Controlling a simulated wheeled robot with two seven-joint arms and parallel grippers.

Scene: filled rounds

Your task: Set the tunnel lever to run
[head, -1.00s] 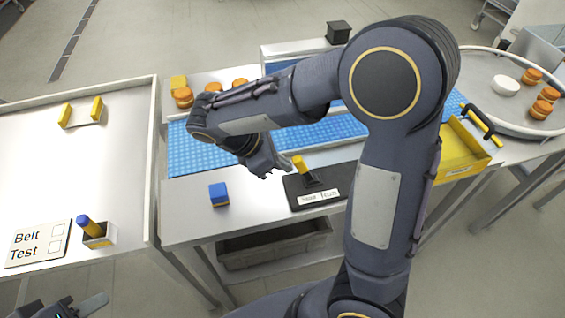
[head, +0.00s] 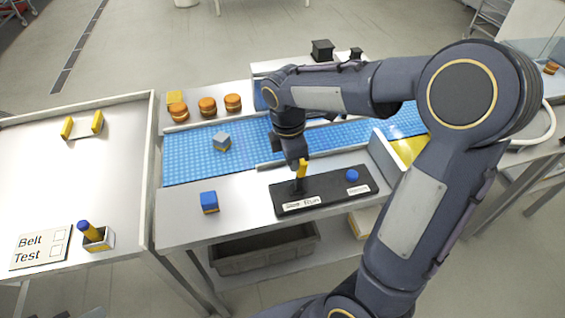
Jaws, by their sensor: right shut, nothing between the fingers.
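The lever (head: 303,169) has a yellow handle and stands on a black panel (head: 330,190) at the front of the middle table. A white label below it reads "Run" on its right half; the left word is blurred. The handle stands nearly upright in the picture, its top slightly right of its base. My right gripper (head: 297,164) points down, shut and empty, at the handle's upper left side; whether it touches cannot be told. A few dark and grey bits at the bottom left edge may be my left gripper (head: 92,312); its fingers cannot be made out.
A blue button (head: 352,175) sits on the panel's right. A grey-topped cube (head: 221,141) is on the blue belt (head: 190,158). Several orange rounds (head: 207,106) stand behind it. A "Belt Test" card (head: 41,247) lies on the left table.

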